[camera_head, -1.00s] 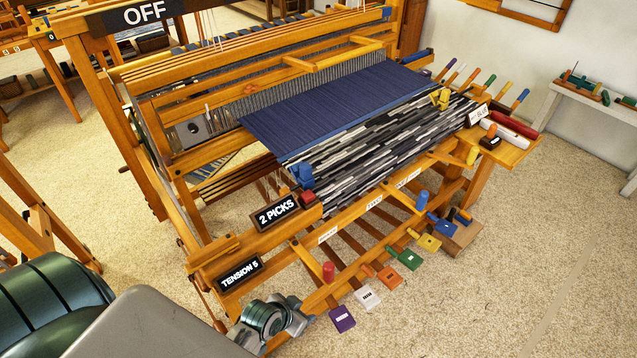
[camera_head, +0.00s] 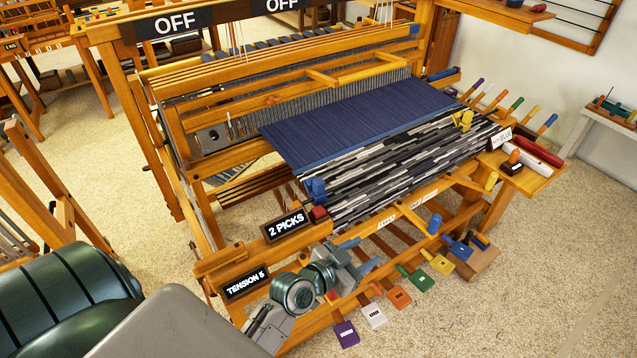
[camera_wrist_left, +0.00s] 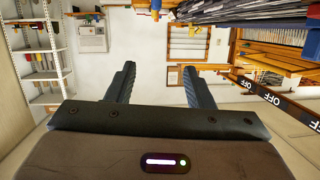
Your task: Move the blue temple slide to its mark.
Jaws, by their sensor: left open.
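The blue temple slide (camera_head: 316,190) sits at the left edge of the striped cloth (camera_head: 400,150) on the loom, just above a red block. A yellow slide (camera_head: 462,121) sits at the cloth's right edge. My left gripper (camera_head: 361,255) is open and empty, in front of the loom's front beam, below and to the right of the blue slide and apart from it. In the left wrist view its two fingers (camera_wrist_left: 158,85) are spread with nothing between them. I cannot make out the slide's mark. My right gripper is not in view.
The "2 PICKS" sign (camera_head: 286,226) and "TENSION 5" sign (camera_head: 245,283) stand left of my gripper. Several coloured treadles (camera_head: 399,297) lie low in front of the loom. A side shelf (camera_head: 535,180) holds coloured handles and rolls. The carpet at right is free.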

